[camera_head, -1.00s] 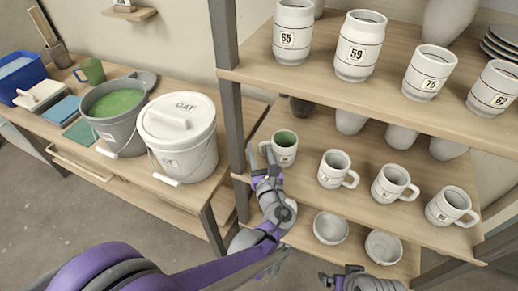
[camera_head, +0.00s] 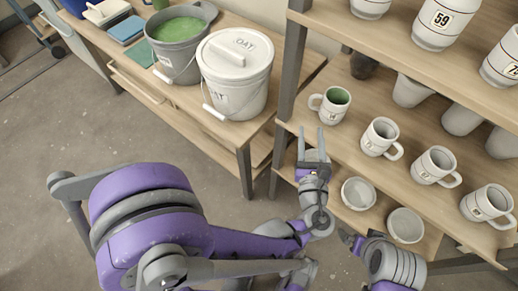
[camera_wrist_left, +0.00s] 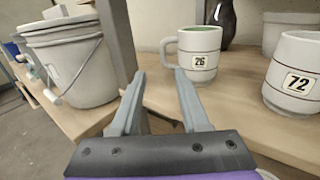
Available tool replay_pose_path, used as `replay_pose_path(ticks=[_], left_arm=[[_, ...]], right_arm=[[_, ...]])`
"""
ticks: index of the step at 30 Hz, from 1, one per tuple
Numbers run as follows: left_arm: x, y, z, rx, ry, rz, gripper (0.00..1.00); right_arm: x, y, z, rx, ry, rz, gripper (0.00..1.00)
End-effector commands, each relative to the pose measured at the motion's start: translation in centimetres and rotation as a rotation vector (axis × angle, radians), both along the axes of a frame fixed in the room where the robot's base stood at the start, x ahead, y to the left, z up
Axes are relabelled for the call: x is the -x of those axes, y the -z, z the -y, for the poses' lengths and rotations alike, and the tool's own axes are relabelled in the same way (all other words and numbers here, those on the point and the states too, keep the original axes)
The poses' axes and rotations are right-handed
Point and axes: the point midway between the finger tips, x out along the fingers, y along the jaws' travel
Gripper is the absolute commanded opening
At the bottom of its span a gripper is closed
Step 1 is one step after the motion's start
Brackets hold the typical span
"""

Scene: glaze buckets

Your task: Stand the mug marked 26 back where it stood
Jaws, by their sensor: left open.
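The white mug marked 26 (camera_head: 333,108) stands upright at the left end of the middle shelf (camera_head: 355,148), green inside, its handle to the left. Its 26 label shows clearly in the left wrist view (camera_wrist_left: 200,62). My left gripper (camera_head: 311,134) is open and empty, in front of the shelf edge and apart from the mug. In the left wrist view its two fingers (camera_wrist_left: 157,75) point towards the mug with a gap between them. My right gripper (camera_head: 348,237) is low, in front of the lower shelf; its opening is unclear.
A mug marked 72 (camera_wrist_left: 295,75) stands right of mug 26, with more mugs farther along. A dark vase (camera_wrist_left: 222,18) stands behind. A shelf post (camera_head: 291,75) is to the left. Two bowls sit on the lower shelf. Lidded and green-filled buckets (camera_head: 236,80) stand on the left table.

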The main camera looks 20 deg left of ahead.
Motion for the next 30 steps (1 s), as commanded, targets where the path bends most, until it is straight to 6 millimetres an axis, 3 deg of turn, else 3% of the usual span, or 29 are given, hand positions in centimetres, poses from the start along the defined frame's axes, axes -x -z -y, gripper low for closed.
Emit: replay_pose_path(ticks=[4, 8, 12, 15, 18, 22, 27, 30], left_arm=[[-0.1, 0.5, -2.0, 0.094, -0.042, -0.029, 0.45], [0.6, 2.6, -7.7, 0.418, -0.193, -0.100, 0.45], [4.3, 5.7, -14.5, 0.953, -0.493, -0.131, 0.45], [8.1, 7.6, -17.3, 1.343, -0.747, -0.088, 0.45], [12.0, 8.8, -18.3, 1.714, -1.014, 0.007, 0.45], [15.9, 9.3, -17.8, 2.101, -1.325, 0.167, 0.45], [18.2, 9.1, -16.4, 2.386, -1.577, 0.325, 0.45], [18.5, 9.0, -16.0, 2.447, -1.634, 0.360, 0.45]], right_arm=[[0.0, 0.0, 0.0, 0.000, 0.000, 0.000, 1.00], [0.0, 0.0, 0.0, 0.000, 0.000, 0.000, 1.00], [0.0, 0.0, 0.0, 0.000, 0.000, 0.000, 1.00], [0.0, 0.0, 0.0, 0.000, 0.000, 0.000, 1.00], [0.0, 0.0, 0.0, 0.000, 0.000, 0.000, 1.00], [0.0, 0.0, 0.0, 0.000, 0.000, 0.000, 1.00], [0.0, 0.0, 0.0, 0.000, 0.000, 0.000, 1.00], [0.0, 0.0, 0.0, 0.000, 0.000, 0.000, 1.00]])
